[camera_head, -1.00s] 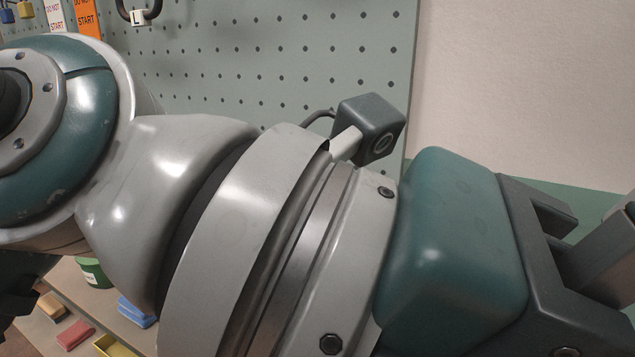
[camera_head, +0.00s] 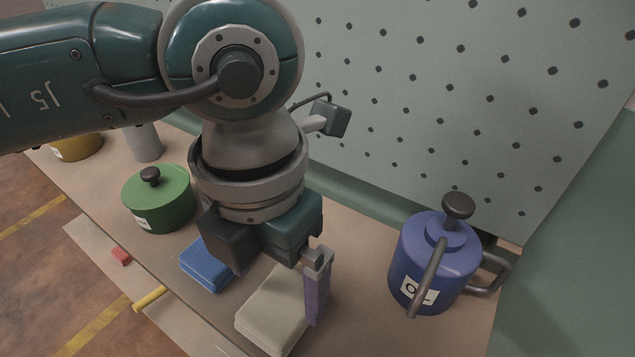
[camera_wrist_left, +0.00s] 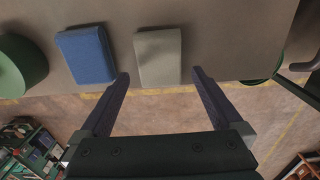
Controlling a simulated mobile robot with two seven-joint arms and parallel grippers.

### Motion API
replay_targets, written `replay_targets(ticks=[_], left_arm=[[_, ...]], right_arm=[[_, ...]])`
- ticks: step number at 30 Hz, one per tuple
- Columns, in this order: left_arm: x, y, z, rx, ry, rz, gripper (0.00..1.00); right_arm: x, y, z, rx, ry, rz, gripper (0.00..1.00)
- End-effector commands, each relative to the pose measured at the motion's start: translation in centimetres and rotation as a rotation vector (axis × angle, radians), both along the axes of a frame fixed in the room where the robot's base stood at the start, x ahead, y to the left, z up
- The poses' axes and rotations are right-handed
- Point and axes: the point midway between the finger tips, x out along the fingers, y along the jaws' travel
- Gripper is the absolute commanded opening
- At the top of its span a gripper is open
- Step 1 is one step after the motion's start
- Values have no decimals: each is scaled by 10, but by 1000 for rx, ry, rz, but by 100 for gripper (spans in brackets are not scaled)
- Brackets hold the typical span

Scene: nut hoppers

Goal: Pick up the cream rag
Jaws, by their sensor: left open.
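The cream rag (camera_head: 275,309), a folded flat block, lies on the bench near its front edge. It shows in the left wrist view (camera_wrist_left: 158,56) beyond the fingertips, between their lines. My left gripper (camera_head: 316,300) points down over the bench, open and empty. I cannot tell the exact height above the rag. My right gripper is not in view.
A folded blue rag (camera_head: 206,263) lies left of the cream one. A green lidded pot (camera_head: 158,200) stands farther left. A blue-violet oil can (camera_head: 432,262) with handle and lever stands right. A pegboard (camera_head: 440,110) rises behind. The bench between cream rag and can is clear.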

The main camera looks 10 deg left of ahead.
Motion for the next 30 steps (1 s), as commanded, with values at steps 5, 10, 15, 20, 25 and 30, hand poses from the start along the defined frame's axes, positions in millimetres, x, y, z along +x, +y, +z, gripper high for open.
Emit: replay_targets(ticks=[5, 10, 15, 20, 25, 30], left_arm=[[2, -1, -28, 1, 5, 0, 100], [2, -1, -41, -1, 1, -2, 100], [2, -1, -41, -2, 1, -2, 100], [2, -1, -41, -2, 1, -2, 85], [2, -1, -41, -2, 1, -2, 66], [2, -1, -41, -2, 1, -2, 47]], right_arm=[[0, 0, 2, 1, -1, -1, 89], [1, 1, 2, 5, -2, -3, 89], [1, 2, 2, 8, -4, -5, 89], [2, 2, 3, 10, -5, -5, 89], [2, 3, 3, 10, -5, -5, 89], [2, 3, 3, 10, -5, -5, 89]])
